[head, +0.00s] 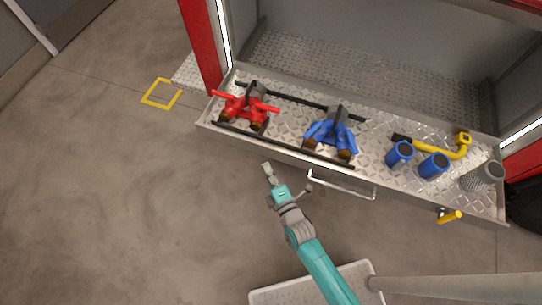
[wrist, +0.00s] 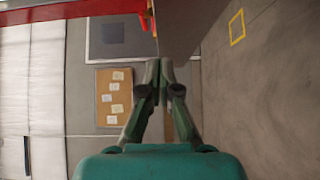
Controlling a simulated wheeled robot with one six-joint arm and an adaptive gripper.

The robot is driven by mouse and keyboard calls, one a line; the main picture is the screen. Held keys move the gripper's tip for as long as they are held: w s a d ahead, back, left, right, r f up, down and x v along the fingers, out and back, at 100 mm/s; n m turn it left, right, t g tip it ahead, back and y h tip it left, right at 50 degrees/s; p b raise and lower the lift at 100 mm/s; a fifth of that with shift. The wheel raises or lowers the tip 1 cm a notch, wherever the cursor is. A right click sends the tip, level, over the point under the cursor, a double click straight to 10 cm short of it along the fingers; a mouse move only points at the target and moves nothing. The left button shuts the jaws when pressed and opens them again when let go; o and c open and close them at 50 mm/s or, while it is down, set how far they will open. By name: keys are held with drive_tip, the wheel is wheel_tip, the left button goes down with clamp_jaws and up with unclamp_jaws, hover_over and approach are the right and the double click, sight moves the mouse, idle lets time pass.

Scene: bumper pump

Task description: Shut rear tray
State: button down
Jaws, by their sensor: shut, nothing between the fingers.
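The rear tray (head: 375,165) is a long metal drawer with a diamond-plate floor, pulled out from the red-framed compartment in the head view. A bar handle (head: 345,190) runs along its front face. My gripper (head: 267,169) is shut and empty. In the head view it appears close to the tray's front edge, left of the handle; I cannot tell whether it touches. In the wrist view my gripper's fingers (wrist: 161,65) are together, with a dark panel edge just beyond them.
The tray carries a red fitting (head: 247,106), a blue fitting (head: 330,133), two blue cylinders (head: 400,154), a yellow pipe (head: 458,150) and a grey ribbed coil (head: 482,177). A yellow handle (head: 449,216) sticks out at front right. The floor at left is clear, with a yellow square outline (head: 161,94).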

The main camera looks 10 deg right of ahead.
sight(266, 148)
drive_tip(key=shift+w+d, duration=0.35)
drive_tip(key=shift+w, duration=0.35)
drive_tip(key=shift+w+d, duration=0.3)
drive_tip(key=shift+w, duration=0.4)
drive_tip(key=shift+w+d, duration=0.35)
drive_tip(key=shift+w, duration=0.35)
drive_tip(key=shift+w, duration=0.15)
